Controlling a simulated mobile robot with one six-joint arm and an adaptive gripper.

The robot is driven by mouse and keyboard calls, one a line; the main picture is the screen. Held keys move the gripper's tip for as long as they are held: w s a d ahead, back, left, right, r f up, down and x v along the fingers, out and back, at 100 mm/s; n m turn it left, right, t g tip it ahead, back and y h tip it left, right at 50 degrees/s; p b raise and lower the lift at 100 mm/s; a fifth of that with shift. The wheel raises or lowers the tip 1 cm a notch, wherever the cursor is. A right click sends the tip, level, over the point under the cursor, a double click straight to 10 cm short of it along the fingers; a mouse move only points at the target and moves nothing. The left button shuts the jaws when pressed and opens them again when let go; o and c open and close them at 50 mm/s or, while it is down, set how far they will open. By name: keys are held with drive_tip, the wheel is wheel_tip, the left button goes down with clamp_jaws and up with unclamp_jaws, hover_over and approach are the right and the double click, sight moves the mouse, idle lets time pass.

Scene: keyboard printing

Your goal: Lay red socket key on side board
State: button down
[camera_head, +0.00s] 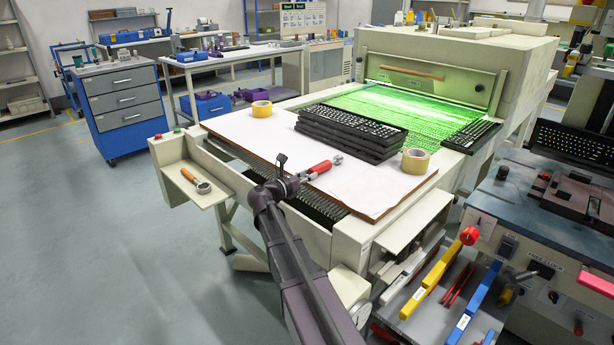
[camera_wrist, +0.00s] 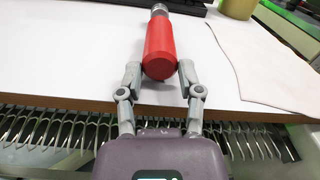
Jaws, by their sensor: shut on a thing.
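The red socket key (camera_head: 320,169) has a red handle and a metal end. In the wrist view its red handle (camera_wrist: 160,48) lies between the fingertips, with the metal end pointing away. My gripper (camera_wrist: 161,72) is shut on the near end of the handle, and in the head view my gripper (camera_head: 298,180) is over the near edge of the large white board. Whether the key touches the board is hard to tell. A small side board (camera_head: 212,198) at the machine's left holds an orange-handled tool (camera_head: 195,182). Another small bare side board (camera_head: 412,234) sticks out at the right.
Green light fills the machine mouth behind.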

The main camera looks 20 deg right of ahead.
drive_tip(key=shift+f, duration=0.1)
drive_tip(key=shift+c, duration=0.9)
unclamp_jaws()
drive_tip(key=shift+a, duration=0.1)
drive_tip(key=shift+v, duration=3.45)
drive_tip(key=shift+s, duration=0.1)
drive_tip(key=v, duration=1.2)
drive_tip(key=shift+s+f, duration=0.1)
